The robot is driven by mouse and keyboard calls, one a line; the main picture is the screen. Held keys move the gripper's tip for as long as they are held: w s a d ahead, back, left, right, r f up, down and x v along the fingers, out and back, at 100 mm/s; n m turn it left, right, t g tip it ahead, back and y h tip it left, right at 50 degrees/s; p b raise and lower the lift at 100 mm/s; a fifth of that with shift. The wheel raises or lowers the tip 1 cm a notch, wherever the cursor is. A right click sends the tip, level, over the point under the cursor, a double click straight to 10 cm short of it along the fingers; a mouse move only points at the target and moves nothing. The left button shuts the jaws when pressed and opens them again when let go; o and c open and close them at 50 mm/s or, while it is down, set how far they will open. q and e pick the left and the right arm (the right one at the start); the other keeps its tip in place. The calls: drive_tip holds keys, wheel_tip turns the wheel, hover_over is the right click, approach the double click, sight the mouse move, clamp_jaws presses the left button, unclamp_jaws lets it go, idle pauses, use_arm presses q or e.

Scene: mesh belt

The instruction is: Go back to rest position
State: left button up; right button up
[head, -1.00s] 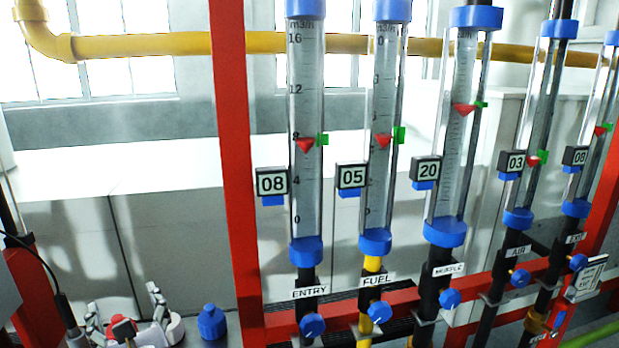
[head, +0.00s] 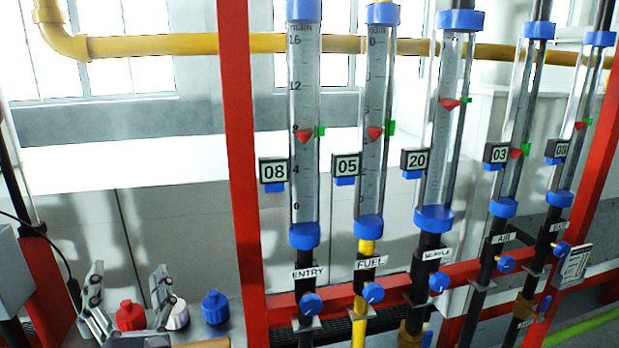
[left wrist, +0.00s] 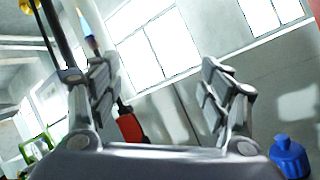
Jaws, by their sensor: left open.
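My left gripper (head: 128,292) is at the lower left of the head view, its two grey fingers spread apart with nothing between them. A red bottle (head: 130,315), a white bottle (head: 178,314) and a blue bottle (head: 215,306) stand just beyond and right of the gripper. The blue bottle also shows at the lower right of the left wrist view (left wrist: 289,158). My right gripper is in neither view.
Several flow meter tubes stand in a red frame (head: 240,150), including ENTRY (head: 303,140) and FUEL (head: 373,140). Blue knobs (head: 311,304) sit below them. A yellow pipe (head: 150,44) crosses behind. A grey box (head: 12,270) stands at the far left.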

use_arm(q)
drive_tip(key=s+d+f+m+t+h, duration=0.2)
drive_tip(key=d+f+m+h, duration=0.1)
drive_tip(key=d+m+h, duration=1.55)
drive_tip(key=s+d+f+m+g, duration=0.1)
drive_tip(key=s+f+m+g, duration=0.3)
drive_tip(key=f+m, duration=0.45)
drive_tip(key=s+d+f+m+g, duration=0.1)
drive_tip(key=s+f+m+g, duration=0.1)
drive_tip(key=f+m+g, duration=0.65)
drive_tip(key=s+a+f+m+g+y, duration=0.2)
drive_tip(key=s+a+f+g+y, duration=0.55)
drive_tip(key=s+a+f, duration=0.7)
wheel_tip(320, 180, down, 30)
drive_tip(key=s+d, duration=0.2)
drive_tip(key=s+a+f+g, duration=0.1)
drive_tip(key=s+a+f, duration=0.2)
drive_tip(key=s+f, duration=1.2)
drive_tip(key=shift+s+a+f+g+b, duration=0.15)
drive_tip(key=shift+s+f+g+b, duration=0.15)
drive_tip(key=shift+s, duration=0.75)
